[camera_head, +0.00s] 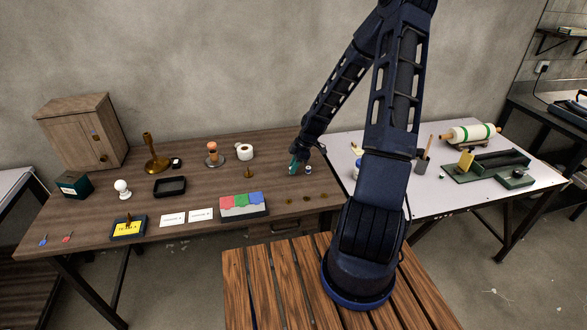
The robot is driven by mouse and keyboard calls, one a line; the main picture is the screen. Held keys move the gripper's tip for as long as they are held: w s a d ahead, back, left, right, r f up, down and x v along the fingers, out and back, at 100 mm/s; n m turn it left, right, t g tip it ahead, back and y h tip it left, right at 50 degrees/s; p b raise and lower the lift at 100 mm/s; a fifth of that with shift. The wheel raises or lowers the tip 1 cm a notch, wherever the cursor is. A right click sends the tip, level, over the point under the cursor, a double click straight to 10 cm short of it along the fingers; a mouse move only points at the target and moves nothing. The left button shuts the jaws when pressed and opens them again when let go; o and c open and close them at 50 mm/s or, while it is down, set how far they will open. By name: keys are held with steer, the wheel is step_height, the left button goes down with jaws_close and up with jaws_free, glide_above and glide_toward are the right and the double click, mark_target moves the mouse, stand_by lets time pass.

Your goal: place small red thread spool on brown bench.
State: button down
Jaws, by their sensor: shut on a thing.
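My gripper (300,157) is low over the right part of the brown bench (230,160), near its back right corner. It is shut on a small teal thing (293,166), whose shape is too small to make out. The teal thing's lower end is close to the bench top; I cannot tell if it touches. A small white and blue thing (308,169), perhaps a spool, stands on the bench just right of it. I cannot make out a red thread spool near the gripper.
A tray with red, green and blue pieces (244,213) is at the bench's front. Several small brown discs (307,198) lie right of it. A white paper roll (245,152) stands behind. A white table (430,200) adjoins at right.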

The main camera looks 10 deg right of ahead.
steer(key=shift+f, duration=0.4)
steer(key=shift+f, duration=0.1)
steer(key=c, duration=1.3)
jaws_free()
steer(key=s+d+r+m+h, duration=0.2)
steer(key=s+r+m, duration=0.15)
steer(key=r, duration=0.65)
steer(key=s+d+r+m+h, duration=0.1)
steer(key=s+d+r+m, duration=0.2)
steer(key=r, duration=0.8)
steer(key=s+r+m+t, duration=0.1)
steer(key=s+r+m, duration=0.2)
steer(key=s+r, duration=0.3)
steer(key=s+r+m+t+h, duration=0.1)
steer(key=s+r+m, duration=0.3)
steer(key=s, duration=0.4)
steer(key=s+r+m+t, duration=0.2)
steer(key=s+r+m, duration=0.1)
steer(key=s+r, duration=0.4)
steer(key=shift+s+d+r+m, duration=0.25)
steer(key=shift+s+r, duration=0.05)
steer(key=shift+r, duration=0.05)
